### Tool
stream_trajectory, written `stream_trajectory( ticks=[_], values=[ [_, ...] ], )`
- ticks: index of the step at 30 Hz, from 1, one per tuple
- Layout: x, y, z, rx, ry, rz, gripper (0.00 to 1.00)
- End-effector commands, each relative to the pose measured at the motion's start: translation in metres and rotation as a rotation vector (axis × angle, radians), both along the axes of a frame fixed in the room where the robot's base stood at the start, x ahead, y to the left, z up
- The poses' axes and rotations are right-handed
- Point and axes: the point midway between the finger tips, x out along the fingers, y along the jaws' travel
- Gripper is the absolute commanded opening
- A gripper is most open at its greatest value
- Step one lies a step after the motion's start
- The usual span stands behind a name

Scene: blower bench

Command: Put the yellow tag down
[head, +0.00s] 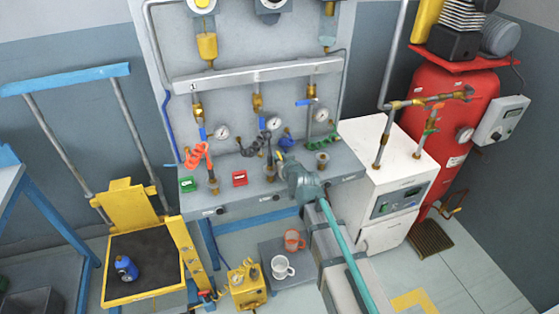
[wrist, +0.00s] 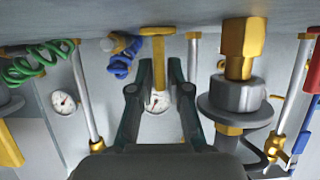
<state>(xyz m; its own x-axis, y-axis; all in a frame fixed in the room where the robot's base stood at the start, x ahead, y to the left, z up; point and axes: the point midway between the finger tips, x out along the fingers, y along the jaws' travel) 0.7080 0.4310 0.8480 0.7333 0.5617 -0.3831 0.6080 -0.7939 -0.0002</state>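The yellow tag (wrist: 158,43) is a slim yellow piece with a wider bar at one end, in the middle of the wrist view. My gripper (wrist: 160,68) has its two dark fingers close on either side of the tag's narrow part, and it appears held between them. In the head view my gripper (head: 284,163) is over the grey bench (head: 335,172), right of the middle, with a bit of yellow at its tip. The tag's wide end is close to the bench surface; I cannot tell whether it touches.
A brass fitting on a grey collar (wrist: 240,90) stands close beside the tag. The bench carries a red box (head: 239,178), a green box (head: 187,184), coiled hoses and gauges (head: 273,123). A white cabinet (head: 385,150) stands right of the bench. Some bench front is free.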

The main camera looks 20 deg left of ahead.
Motion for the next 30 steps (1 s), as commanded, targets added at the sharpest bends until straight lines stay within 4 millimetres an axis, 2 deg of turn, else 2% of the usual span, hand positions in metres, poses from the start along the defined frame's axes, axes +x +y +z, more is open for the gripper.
stream_trajectory(
  ticks=[8, 11, 12, 23, 30],
  values=[
    [0.004, 0.003, -0.002, 0.001, -0.001, 0.000, 0.17],
    [0.004, 0.003, -0.002, 0.001, -0.001, 0.000, 0.02],
    [0.004, 0.003, -0.002, 0.001, -0.001, 0.000, 0.00],
    [0.004, 0.003, -0.002, 0.001, -0.001, 0.000, 0.00],
    [0.004, 0.003, 0.008, 0.000, -0.002, 0.000, 0.00]
  ],
)
